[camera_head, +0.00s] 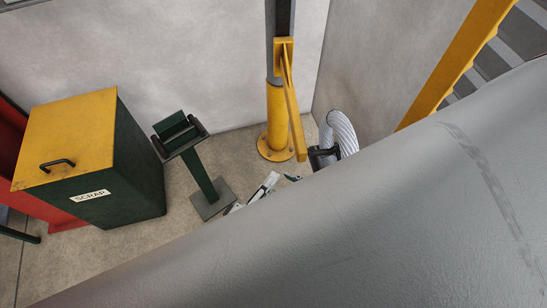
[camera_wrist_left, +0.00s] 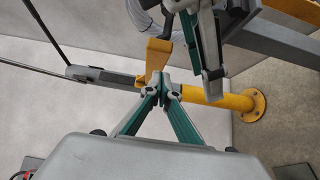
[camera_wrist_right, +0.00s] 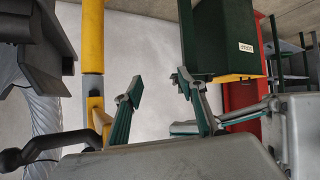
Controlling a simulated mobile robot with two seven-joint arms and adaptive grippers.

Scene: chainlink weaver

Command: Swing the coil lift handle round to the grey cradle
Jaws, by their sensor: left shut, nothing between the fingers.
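A yellow lever arm (camera_head: 291,105) hangs from a bracket on the yellow and grey post (camera_head: 276,115). A dark rod (camera_wrist_right: 60,142), perhaps the coil lift handle, shows by its yellow end (camera_wrist_right: 100,115) in the right wrist view. My left gripper (camera_wrist_left: 164,82) is shut and empty; its tips overlap the post and lever's base in the left wrist view, but I cannot tell whether they touch. My right gripper (camera_wrist_right: 157,86) is open and empty, with grey wall between its fingertips. I cannot identify the grey cradle. A large grey surface hides the lower right of the head view.
A green scrap bin (camera_head: 115,180) with a yellow lid stands left. A green stand (camera_head: 203,178) with dark rollers stands between bin and post. A ribbed silver hose (camera_head: 342,130) is right of the post. A yellow rail (camera_head: 450,65) crosses upper right.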

